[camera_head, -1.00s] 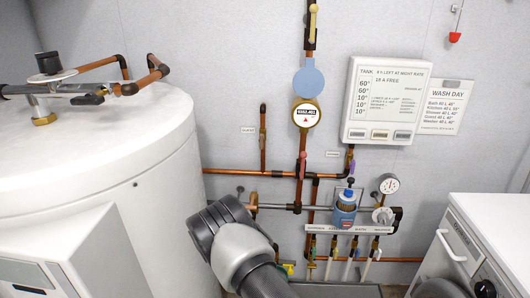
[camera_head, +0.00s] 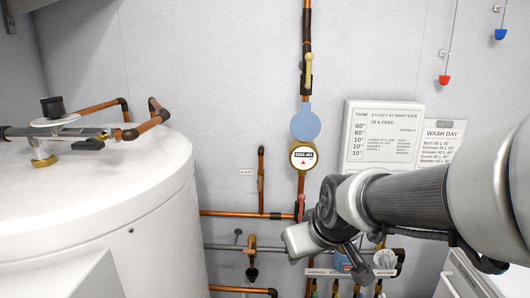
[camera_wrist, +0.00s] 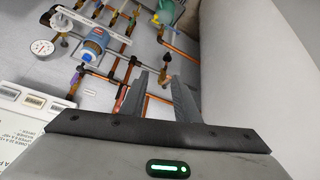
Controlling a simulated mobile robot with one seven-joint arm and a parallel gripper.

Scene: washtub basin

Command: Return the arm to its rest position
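My arm (camera_head: 405,205) reaches in from the right edge in the head view, bent, with its wrist in front of the wall pipes. In the wrist view my gripper (camera_wrist: 158,80) has two grey fingers apart, with wall and copper pipe visible between them and nothing held. The fingertips are not clear in the head view. My arm covers part of the lower pipework and the lower right of the tank panel.
A white tank (camera_head: 90,215) stands at left. A round brass meter (camera_head: 303,156), tank panel (camera_head: 382,135) and wash-day notice (camera_head: 443,140) are on the wall. A blue device (camera_wrist: 93,45) and dial gauge (camera_wrist: 42,47) sit among the pipes. A white cabinet (camera_head: 465,280) is at lower right.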

